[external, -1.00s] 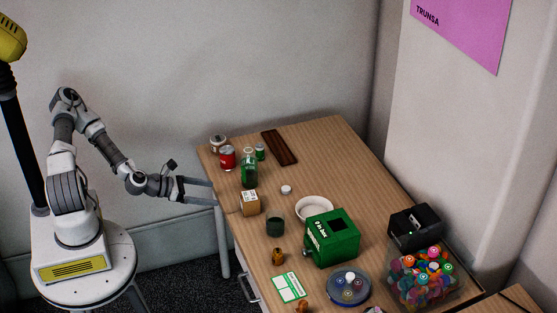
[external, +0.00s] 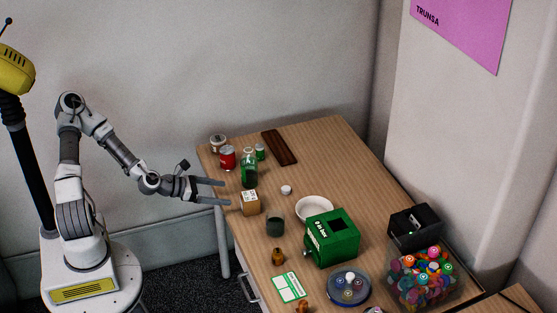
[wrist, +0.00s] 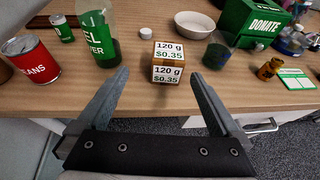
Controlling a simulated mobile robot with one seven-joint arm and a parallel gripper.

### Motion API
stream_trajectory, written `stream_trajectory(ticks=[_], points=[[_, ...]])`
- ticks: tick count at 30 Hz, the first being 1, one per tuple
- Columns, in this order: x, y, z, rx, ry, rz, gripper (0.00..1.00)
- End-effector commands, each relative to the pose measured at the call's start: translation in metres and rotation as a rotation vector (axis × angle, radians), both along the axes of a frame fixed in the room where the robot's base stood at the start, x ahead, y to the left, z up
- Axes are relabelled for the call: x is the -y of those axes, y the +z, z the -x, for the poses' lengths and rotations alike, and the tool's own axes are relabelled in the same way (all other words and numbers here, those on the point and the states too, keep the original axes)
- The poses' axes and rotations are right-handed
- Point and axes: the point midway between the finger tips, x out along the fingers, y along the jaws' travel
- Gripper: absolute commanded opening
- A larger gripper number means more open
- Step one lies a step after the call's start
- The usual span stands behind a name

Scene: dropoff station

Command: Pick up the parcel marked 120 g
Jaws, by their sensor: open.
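The parcel marked 120 g (wrist: 168,62) is a small brown box with white labels reading "120 g $0.35". It stands near the front edge of the wooden table and also shows in the external view (external: 250,203). My gripper (external: 227,192) is open and empty at the table's front edge, just left of the parcel in the external view. In the wrist view my gripper (wrist: 165,82) has its fingers spread wide, with the parcel centred beyond and between the tips, apart from them.
A green bottle (wrist: 97,38) stands close left of the parcel, and a red can (wrist: 30,57) farther left. A dark green cup (wrist: 217,52) stands to its right. A white bowl (wrist: 194,24), a white cap (wrist: 146,33) and a green donation box (external: 332,238) are behind.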

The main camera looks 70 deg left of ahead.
Motion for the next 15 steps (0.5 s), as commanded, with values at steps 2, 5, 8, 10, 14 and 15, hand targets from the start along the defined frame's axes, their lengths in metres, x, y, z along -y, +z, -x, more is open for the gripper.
stream_trajectory(ticks=[2, 5, 8, 10, 14, 15], points=[[0.002, -0.007, -0.001, -0.001, -0.002, -0.004, 1.0], [0.004, -0.009, -0.002, -0.003, -0.004, -0.003, 1.0], [0.007, -0.011, -0.002, -0.004, -0.007, -0.004, 1.0], [0.009, -0.013, -0.015, -0.005, -0.008, -0.002, 1.0], [0.012, -0.021, -0.036, -0.004, -0.01, -0.003, 1.0], [0.013, -0.024, -0.042, -0.005, -0.009, -0.002, 1.0]])
